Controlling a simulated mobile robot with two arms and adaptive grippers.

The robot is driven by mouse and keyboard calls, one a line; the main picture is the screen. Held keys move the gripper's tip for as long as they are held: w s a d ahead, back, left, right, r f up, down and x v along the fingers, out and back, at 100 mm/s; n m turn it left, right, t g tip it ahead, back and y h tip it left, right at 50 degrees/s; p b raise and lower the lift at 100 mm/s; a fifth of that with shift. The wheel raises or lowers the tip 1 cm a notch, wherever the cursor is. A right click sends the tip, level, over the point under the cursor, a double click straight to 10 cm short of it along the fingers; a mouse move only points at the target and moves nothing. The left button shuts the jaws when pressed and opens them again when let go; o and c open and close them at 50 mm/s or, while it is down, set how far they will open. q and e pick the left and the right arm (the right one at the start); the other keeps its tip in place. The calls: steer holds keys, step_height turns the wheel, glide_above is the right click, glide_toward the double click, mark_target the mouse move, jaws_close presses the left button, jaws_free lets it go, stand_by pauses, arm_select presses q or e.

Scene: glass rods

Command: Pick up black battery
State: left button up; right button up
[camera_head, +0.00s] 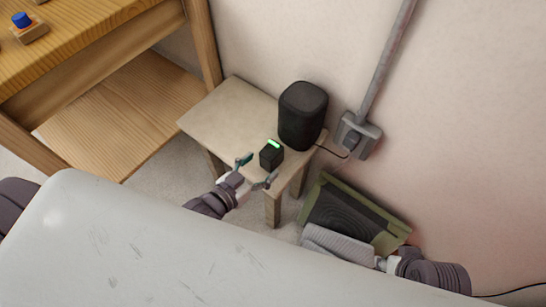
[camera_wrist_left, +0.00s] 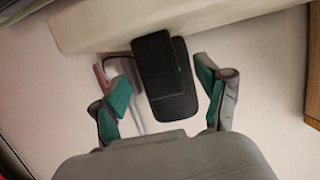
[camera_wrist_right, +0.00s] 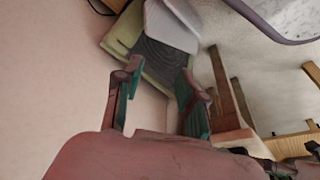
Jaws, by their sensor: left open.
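The black battery (camera_head: 271,156) is a small black block with a green light on top. It stands near the front edge of a small wooden side table (camera_head: 228,108). My left gripper (camera_head: 257,171) is open, with its fingers apart just in front of the battery. In the left wrist view the battery (camera_wrist_left: 154,62) shows ahead, between the open fingers (camera_wrist_left: 165,95), and neither finger visibly touches it. My right gripper (camera_wrist_right: 160,92) is open and empty, low on the right side, away from the battery.
A black speaker (camera_head: 302,115) stands right behind the battery. A grey wall box (camera_head: 357,136) with a pipe is beyond it. A green-framed panel (camera_head: 388,240) and a light grey ribbed piece (camera_head: 338,244) are near my right gripper. A wooden shelf unit (camera_head: 125,110) stands left.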

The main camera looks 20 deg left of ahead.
mark_target(277, 153)
arm_select(q)
steer(key=x, duration=0.2)
steer(key=shift+w+d+f, duration=0.1)
steer(key=shift+w+f, duration=0.1)
steer(key=shift+w, duration=0.1)
steer(key=b+x, duration=0.2)
steer(key=x, duration=0.2)
steer(key=shift+w+d+f, duration=0.1)
steer(key=shift+f, duration=0.15)
steer(key=shift+w+d, duration=0.15)
steer(key=shift+w, duration=0.2)
arm_select(e)
steer(key=shift+s, duration=0.35)
arm_select(q)
steer(key=c, duration=1.3)
jaws_close()
steer(key=shift+r, duration=0.15)
